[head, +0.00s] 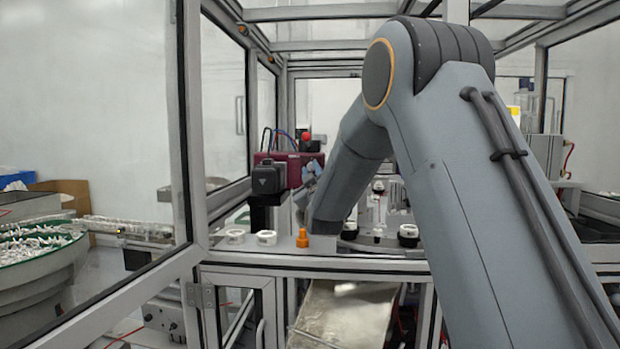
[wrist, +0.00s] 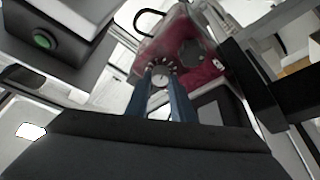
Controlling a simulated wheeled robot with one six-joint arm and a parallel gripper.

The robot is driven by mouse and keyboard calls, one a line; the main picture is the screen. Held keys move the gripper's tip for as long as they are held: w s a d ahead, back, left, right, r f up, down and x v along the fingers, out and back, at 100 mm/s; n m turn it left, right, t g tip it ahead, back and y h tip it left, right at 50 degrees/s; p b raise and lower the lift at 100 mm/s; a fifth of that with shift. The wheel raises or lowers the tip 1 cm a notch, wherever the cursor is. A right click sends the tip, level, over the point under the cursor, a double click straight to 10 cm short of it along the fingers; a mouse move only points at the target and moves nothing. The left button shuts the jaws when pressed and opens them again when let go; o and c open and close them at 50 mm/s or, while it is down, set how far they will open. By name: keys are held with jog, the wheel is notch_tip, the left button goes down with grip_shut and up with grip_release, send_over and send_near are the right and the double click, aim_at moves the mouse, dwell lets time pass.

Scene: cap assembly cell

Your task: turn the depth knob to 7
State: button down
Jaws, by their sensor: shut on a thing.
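The depth knob (wrist: 160,71) is a small pale round knob with dial marks around it, on the face of a dark red unit (wrist: 196,58) in the wrist view. The two blue fingers of my gripper (wrist: 160,81) are on either side of the knob and shut on it. The number it is set to is too small to read. In the head view the dark red unit (head: 297,160) stands behind the frame's front rail, left of my arm.
White round parts (head: 267,238) and an orange piece (head: 303,238) stand on the front ledge. A dark block (head: 268,179) stands at the red unit's left. Frame posts (head: 187,110) border the cell.

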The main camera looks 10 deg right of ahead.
aim_at(310, 137)
jog(key=m+h+b, duration=0.1)
jog(key=m+b, duration=0.1)
jog(key=m+h+b, duration=0.1)
jog(key=m+b, duration=0.1)
jog(key=shift+a+f+b, duration=0.2)
jog(key=shift+b, duration=0.15)
jog(key=shift+m+h+b, duration=0.6)
jog(key=shift+m+b, duration=0.1)
jog(key=shift+m, duration=0.3)
jog(key=shift+r+m, duration=0.15)
jog(key=shift+m, duration=0.15)
jog(key=c, duration=1.5)
grip_release()
jog(key=shift+c, duration=0.2)
jog(key=shift+r, duration=0.1)
notch_tip(310, 137, up, 10)
jog(key=b, duration=0.2)
